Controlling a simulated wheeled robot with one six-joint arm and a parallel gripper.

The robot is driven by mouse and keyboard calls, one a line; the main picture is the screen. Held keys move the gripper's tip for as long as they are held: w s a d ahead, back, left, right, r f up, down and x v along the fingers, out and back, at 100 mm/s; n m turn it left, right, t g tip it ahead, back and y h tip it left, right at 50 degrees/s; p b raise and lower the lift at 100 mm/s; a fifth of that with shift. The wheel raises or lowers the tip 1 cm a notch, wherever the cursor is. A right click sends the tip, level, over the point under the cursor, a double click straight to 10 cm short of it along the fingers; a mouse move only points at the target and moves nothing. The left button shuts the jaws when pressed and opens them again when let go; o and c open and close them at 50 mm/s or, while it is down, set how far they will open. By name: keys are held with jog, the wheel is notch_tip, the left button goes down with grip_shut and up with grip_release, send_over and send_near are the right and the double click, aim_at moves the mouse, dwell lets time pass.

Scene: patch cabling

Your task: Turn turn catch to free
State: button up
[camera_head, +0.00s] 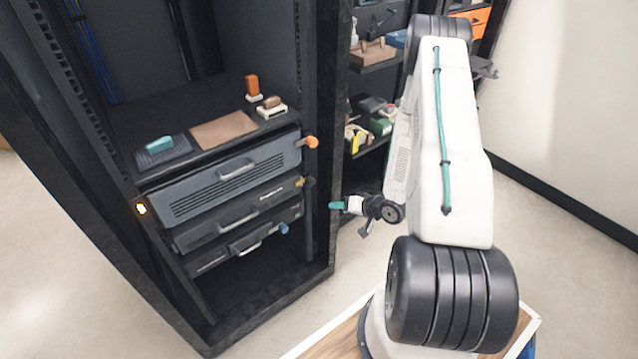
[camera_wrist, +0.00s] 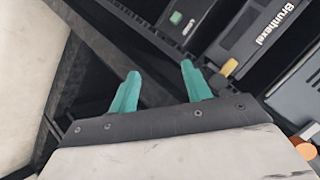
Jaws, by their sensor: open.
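My gripper (camera_head: 337,205) is open and empty, to the right of the rack's front post in the head view. In the wrist view its two teal fingers (camera_wrist: 160,69) stand apart with nothing between them. Coloured fittings sit at the right ends of the rack units: an orange one (camera_head: 311,142) on top, a small yellow one (camera_head: 300,182) on the middle unit, and a blue one (camera_head: 284,228) on the lowest. The wrist view shows the yellow fitting (camera_wrist: 229,67), right of the fingers and apart from them, and the orange one (camera_wrist: 303,148). I cannot tell which fitting is the turn catch or its angle.
The black rack (camera_head: 325,130) has upright posts close to my gripper. Its shelf (camera_head: 195,158) holds a brown mat, a teal-topped item and orange and brown items. Shelves with tools (camera_head: 372,120) stand behind my arm. Open floor lies in front of the rack.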

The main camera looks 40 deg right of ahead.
aim_at(314, 182)
jog(key=w+a+r+m+t+y, duration=0.1)
jog(key=w+a+r+t+y, duration=0.2)
jog(key=r, duration=0.4)
jog(key=shift+t+h, duration=0.4)
jog(key=shift+t, duration=0.1)
jog(key=shift+w+d+x, duration=0.1)
jog(key=shift+d+x, duration=0.15)
jog(key=shift+x, duration=1)
jog(key=shift+w+d+x, duration=0.1)
jog(key=shift+d+x, duration=0.1)
jog(key=shift+x, duration=1)
jog(key=shift+w+d+x, duration=0.1)
jog(key=shift+d+x, duration=0.15)
jog(key=shift+x, duration=1)
jog(key=c, duration=1)
jog(key=shift+o, duration=0.2)
jog(key=shift+d, duration=0.3)
jog(key=shift+s+a, duration=0.1)
